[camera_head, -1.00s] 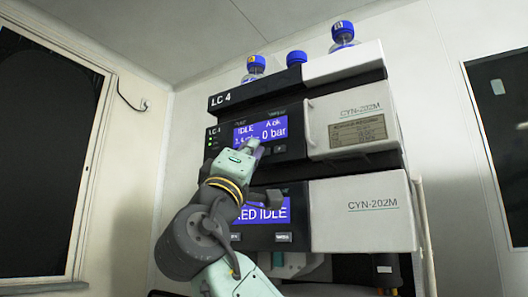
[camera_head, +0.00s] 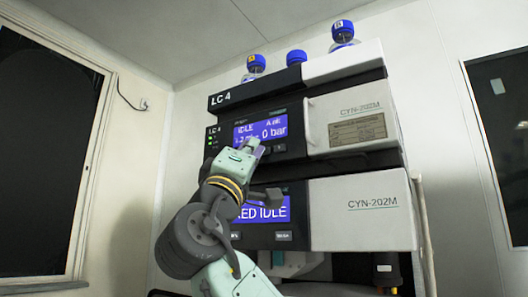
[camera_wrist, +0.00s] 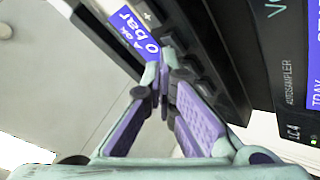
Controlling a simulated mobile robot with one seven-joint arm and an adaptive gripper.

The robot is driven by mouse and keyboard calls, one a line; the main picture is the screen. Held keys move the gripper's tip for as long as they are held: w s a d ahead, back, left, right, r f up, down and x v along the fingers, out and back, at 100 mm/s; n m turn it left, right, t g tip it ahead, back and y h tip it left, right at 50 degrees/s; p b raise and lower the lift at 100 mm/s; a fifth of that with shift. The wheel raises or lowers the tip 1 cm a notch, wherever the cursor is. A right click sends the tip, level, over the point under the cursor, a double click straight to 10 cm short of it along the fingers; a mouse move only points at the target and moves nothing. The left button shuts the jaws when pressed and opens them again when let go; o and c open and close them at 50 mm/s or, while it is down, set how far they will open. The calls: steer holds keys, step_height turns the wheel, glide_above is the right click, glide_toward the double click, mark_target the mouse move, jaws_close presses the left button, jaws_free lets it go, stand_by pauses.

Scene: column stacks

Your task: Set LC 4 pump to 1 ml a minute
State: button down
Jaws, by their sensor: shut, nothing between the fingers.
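The LC 4 pump module (camera_head: 228,115) is the upper dark unit of the stack. Its blue display (camera_head: 272,130) shows "IDLE" and "0 bar"; the small flow figure at lower left is blurred and partly hidden by my gripper. The display also shows in the wrist view (camera_wrist: 132,30), seen rotated. My gripper (camera_head: 256,147) is shut and empty, its fingertips at the lower edge of the display. In the wrist view my gripper (camera_wrist: 168,58) has its tips close to a row of dark buttons (camera_wrist: 204,84) under the display. I cannot tell whether they touch a button.
White CYN-202M covers (camera_head: 347,118) stand to the right. Blue-capped bottles (camera_head: 342,30) stand on top. A dark window (camera_head: 40,160) is at left. Free room lies left of the stack.

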steer(key=shift+s+a, duration=0.35)
steer(key=shift+s, duration=0.1)
steer(key=s+a, duration=0.1)
steer(key=s, duration=0.1)
steer(key=s+a+b, duration=0.1)
steer(key=s+a, duration=0.1)
steer(key=shift+b, duration=0.3)
stand_by(1.9)
